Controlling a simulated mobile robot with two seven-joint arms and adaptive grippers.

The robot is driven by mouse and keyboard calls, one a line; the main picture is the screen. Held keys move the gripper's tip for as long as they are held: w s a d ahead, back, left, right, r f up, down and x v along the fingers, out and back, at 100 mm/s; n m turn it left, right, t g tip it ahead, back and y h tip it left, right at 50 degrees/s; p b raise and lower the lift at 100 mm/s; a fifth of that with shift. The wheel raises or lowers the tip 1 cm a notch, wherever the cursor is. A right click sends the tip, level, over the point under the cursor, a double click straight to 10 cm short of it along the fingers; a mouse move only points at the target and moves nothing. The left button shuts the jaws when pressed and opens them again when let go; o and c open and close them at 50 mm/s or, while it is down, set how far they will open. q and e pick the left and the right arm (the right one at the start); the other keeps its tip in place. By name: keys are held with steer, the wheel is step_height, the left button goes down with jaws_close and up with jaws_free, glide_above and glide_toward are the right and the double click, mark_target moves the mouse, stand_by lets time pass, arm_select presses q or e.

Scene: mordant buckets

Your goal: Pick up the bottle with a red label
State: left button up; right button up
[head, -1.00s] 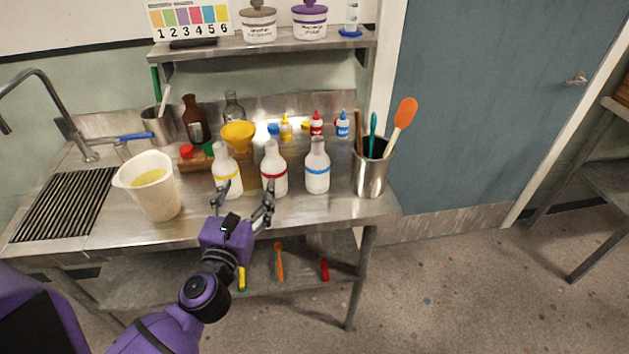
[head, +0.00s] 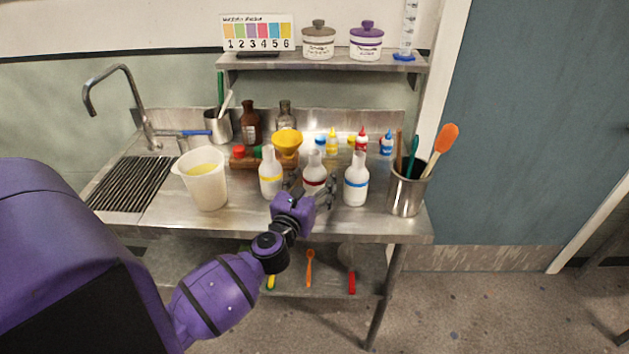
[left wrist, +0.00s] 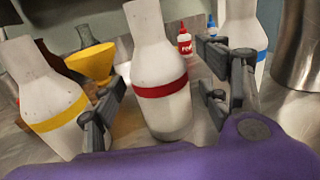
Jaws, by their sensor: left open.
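The white bottle with a red label band (head: 314,182) stands on the steel counter between two similar bottles. It also shows in the left wrist view (left wrist: 158,85), in the middle and between my fingers. My left gripper (head: 310,188) is open in front of this bottle, and its fingers (left wrist: 165,105) are spread to either side of it. They do not visibly touch it. The yellow-banded bottle (head: 270,175) stands to its left and the blue-banded bottle (head: 356,182) to its right. My right gripper is not in view.
A white pitcher with yellow liquid (head: 205,185) stands at left. A steel pot of utensils (head: 407,192) stands at right. A yellow funnel (head: 287,141) and small dropper bottles (head: 361,140) are behind. A sink tap (head: 118,85) is at far left.

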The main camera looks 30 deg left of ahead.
arm_select(q)
steer(key=shift+w+a+f, duration=0.1)
steer(key=shift+w+f, duration=0.05)
steer(key=shift+w, duration=0.25)
steer(key=c, duration=1.5)
